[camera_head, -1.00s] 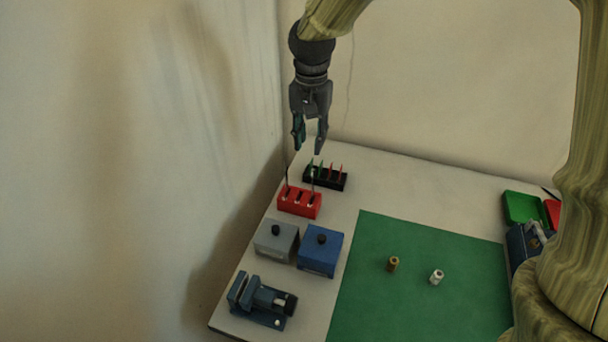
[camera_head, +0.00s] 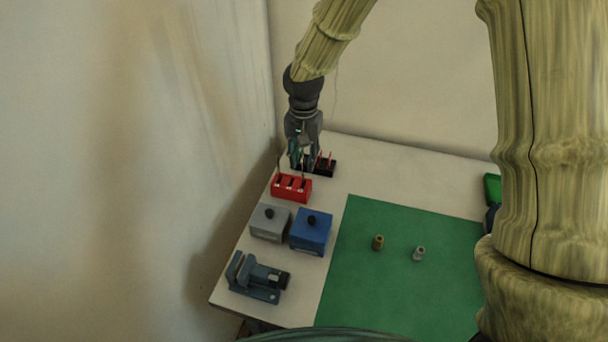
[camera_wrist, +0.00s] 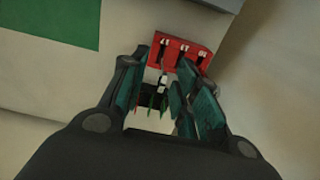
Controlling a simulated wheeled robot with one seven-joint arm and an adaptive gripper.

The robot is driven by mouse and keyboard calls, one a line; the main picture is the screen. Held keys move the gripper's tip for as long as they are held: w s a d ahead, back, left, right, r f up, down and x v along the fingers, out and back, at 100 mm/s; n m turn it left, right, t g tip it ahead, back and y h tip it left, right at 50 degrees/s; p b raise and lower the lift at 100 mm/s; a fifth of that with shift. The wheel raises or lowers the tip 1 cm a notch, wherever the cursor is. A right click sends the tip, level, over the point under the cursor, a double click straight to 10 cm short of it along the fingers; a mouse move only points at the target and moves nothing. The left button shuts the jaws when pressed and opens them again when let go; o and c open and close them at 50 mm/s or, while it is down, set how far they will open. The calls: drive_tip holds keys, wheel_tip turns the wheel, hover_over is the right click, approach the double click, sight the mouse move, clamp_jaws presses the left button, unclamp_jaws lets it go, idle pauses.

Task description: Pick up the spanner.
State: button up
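The red rack (camera_head: 291,188) stands on the left side of the table with thin upright tools in its slots. It also shows beyond my fingertips in the wrist view (camera_wrist: 187,44). I cannot tell for certain which tool is the spanner. My gripper (camera_head: 303,164) points down just behind the red rack, over the left part of the black rack (camera_head: 328,168). In the wrist view, the fingers (camera_wrist: 158,74) are apart, with small dark, white and green pieces visible in the gap. I see nothing clamped between them. The fingers hide part of the black rack.
A grey box (camera_head: 269,222) and a blue box (camera_head: 311,231) stand in front of the red rack, with a blue-grey vise (camera_head: 257,278) nearer. A green mat (camera_head: 385,285) holds a brass part (camera_head: 377,242) and a silver part (camera_head: 418,254). The wall is close on the left.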

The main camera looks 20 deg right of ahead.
drive_tip(key=shift+w+f, duration=0.25)
drive_tip(key=shift+f, duration=0.2)
drive_tip(key=shift+w+f, duration=0.2)
drive_tip(key=shift+f, duration=0.25)
drive_tip(key=shift+s+r, duration=0.2)
drive_tip(key=shift+s, duration=0.1)
drive_tip(key=shift+w+f, duration=0.15)
drive_tip(key=shift+w, duration=0.05)
clamp_jaws()
